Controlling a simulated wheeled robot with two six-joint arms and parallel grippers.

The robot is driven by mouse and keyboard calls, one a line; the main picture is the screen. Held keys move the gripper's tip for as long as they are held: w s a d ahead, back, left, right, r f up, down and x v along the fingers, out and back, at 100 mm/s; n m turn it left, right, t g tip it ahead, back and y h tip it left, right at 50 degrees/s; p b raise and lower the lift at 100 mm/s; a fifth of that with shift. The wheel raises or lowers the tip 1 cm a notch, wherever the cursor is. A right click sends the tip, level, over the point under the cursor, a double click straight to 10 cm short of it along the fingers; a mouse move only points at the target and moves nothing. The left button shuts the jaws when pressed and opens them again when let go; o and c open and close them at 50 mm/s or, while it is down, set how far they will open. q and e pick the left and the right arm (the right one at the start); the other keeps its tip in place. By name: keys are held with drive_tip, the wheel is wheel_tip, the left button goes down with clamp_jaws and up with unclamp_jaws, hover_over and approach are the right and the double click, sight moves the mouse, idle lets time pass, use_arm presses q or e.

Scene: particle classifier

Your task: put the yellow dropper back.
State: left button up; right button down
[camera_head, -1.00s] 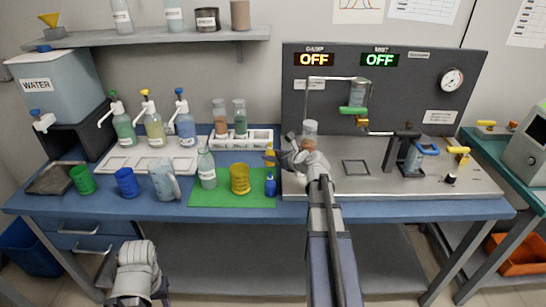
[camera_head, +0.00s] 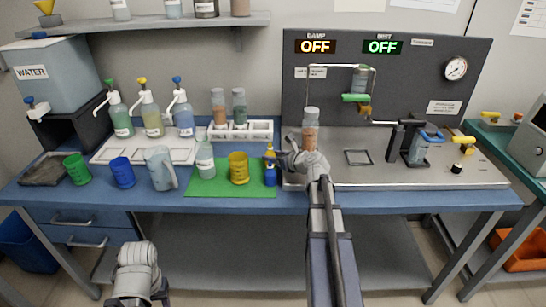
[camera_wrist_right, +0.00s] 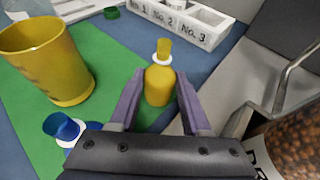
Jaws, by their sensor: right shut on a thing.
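The yellow dropper (camera_head: 269,152) is a small yellow bottle with a white collar and yellow bulb. In the right wrist view it stands upright between my fingers (camera_wrist_right: 158,82). My right gripper (camera_head: 273,158) is shut on it at the green mat's (camera_head: 214,189) right edge; whether its base touches the mat is unclear. The blue dropper (camera_head: 271,177) stands just in front of it in the head view and shows at lower left in the wrist view (camera_wrist_right: 63,128). My left gripper (camera_head: 163,292) is at the bottom of the head view, its jaws unclear.
A yellow cup (camera_head: 239,168) and a clear bottle (camera_head: 205,160) stand on the mat to the left. A white numbered rack (camera_head: 251,132) is behind. A jar of brown particles (camera_head: 310,130) stands close right of my gripper, on the metal platform (camera_head: 340,172).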

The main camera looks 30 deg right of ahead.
drive_tip(key=shift+f, duration=0.2)
drive_tip(key=shift+c, duration=1.8)
unclamp_jaws()
drive_tip(key=shift+r, duration=0.1)
drive_tip(key=shift+r, duration=0.15)
drive_tip(key=p+v, duration=0.4)
drive_tip(key=v, duration=0.7)
drive_tip(key=shift+s+r+p, duration=0.15)
drive_tip(key=shift+s+p, duration=0.15)
drive_tip(key=shift+s+d, duration=0.1)
drive_tip(key=shift+s, duration=0.1)
